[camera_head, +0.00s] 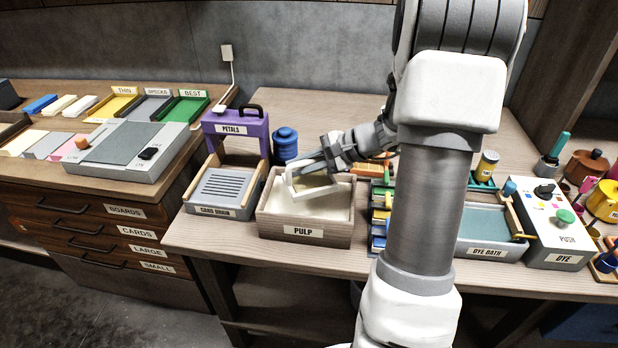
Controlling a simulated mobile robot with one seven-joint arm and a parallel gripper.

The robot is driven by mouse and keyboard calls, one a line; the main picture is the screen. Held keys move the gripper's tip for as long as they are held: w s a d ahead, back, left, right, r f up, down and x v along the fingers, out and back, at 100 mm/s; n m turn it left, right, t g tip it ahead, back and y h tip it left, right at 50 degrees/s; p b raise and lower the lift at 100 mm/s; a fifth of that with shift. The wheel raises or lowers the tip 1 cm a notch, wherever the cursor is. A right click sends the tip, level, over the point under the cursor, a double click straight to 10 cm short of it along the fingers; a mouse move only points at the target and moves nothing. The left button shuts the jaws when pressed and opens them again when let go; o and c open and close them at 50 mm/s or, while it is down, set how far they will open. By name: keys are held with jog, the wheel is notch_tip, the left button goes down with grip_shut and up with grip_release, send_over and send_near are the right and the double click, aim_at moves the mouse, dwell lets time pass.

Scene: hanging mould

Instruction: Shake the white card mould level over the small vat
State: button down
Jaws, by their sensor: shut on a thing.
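The white card mould (312,185) is a white rectangular frame held over the pulp vat (304,232), a wooden box labelled PULP with whitish content. The mould looks tilted, with its near left side low. I cannot tell whether its lower edge touches the pulp. My gripper (327,158) comes in from the right and is shut on the mould's far side. Its fingertips are small and partly hidden by the mould.
A grey slotted drain tray (222,190) stands left of the vat, with the purple PETALS stand (237,128) behind it. A blue jar (285,143) stands behind the vat. The dye bath (482,246) is to the right. My arm hides part of the bench.

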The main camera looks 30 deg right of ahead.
jog(key=shift+s+d, duration=0.5)
jog(key=shift+d, duration=0.15)
jog(key=shift+w+a+b, duration=0.3)
jog(key=shift+w+a, duration=0.3)
jog(key=shift+a, duration=0.15)
jog(key=shift+r, duration=0.1)
jog(key=shift+r+p, duration=1.35)
jog(key=shift+r, duration=0.6)
